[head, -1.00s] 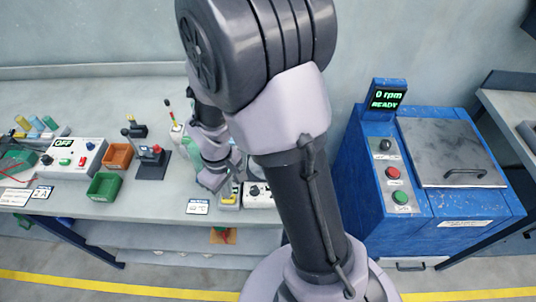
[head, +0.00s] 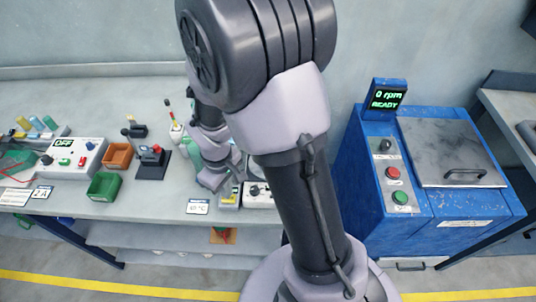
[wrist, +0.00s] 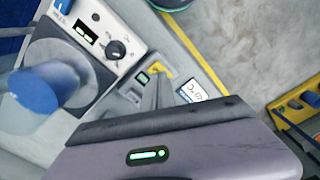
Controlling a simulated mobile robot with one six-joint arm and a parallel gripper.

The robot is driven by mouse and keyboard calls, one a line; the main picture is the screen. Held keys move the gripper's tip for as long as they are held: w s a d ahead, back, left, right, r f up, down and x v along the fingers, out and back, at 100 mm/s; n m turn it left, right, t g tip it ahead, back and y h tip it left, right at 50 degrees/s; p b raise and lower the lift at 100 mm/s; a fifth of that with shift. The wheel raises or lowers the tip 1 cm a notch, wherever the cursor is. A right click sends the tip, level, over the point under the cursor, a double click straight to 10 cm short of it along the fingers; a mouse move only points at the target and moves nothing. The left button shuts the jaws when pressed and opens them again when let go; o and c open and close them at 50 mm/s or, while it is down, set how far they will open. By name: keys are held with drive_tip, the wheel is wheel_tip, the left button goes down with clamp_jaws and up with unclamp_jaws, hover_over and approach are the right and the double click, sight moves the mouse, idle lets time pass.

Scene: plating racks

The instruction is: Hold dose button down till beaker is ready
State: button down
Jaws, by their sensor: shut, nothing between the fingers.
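My gripper (wrist: 157,96) is shut and empty in the wrist view. Its narrow grey fingers point at a small grey and yellow unit (wrist: 161,69) with a green-lit display. I cannot tell whether the fingertips touch it, and no dose button can be made out. In the head view my gripper (head: 214,183) is low over the bench, just left of the yellow unit (head: 229,197); my arm hides part of this area.
A white box with a black knob (wrist: 116,49) adjoins the plate. A label card (head: 198,207) lies at the bench's front edge. Green (head: 104,186) and orange (head: 118,156) bins are to the left. A blue machine (head: 448,200) reading "0 rpm READY" stands at right.

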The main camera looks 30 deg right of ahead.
drive_tip(key=shift+f, duration=0.15)
drive_tip(key=shift+f+b, duration=0.9)
drive_tip(key=shift+r, duration=0.1)
idle(0.8)
wheel_tip(320, 180, up, 7)
drive_tip(key=p, duration=0.6)
drive_tip(key=shift+r, duration=0.2)
drive_tip(key=shift+f, duration=0.2)
drive_tip(key=s+a+r+m+t+y+b, duration=0.1)
drive_tip(key=s+a+r+m+t+b, duration=0.1)
drive_tip(key=s+r, duration=0.4)
drive_tip(key=s+a+r+m+t+y+b, duration=0.1)
drive_tip(key=s+a+r+m+t+b, duration=0.1)
drive_tip(key=s+r+m+b, duration=0.5)
drive_tip(key=shift+r+t+b, duration=0.15)
drive_tip(key=shift+t+b, duration=0.15)
drive_tip(key=shift+t, duration=0.6)
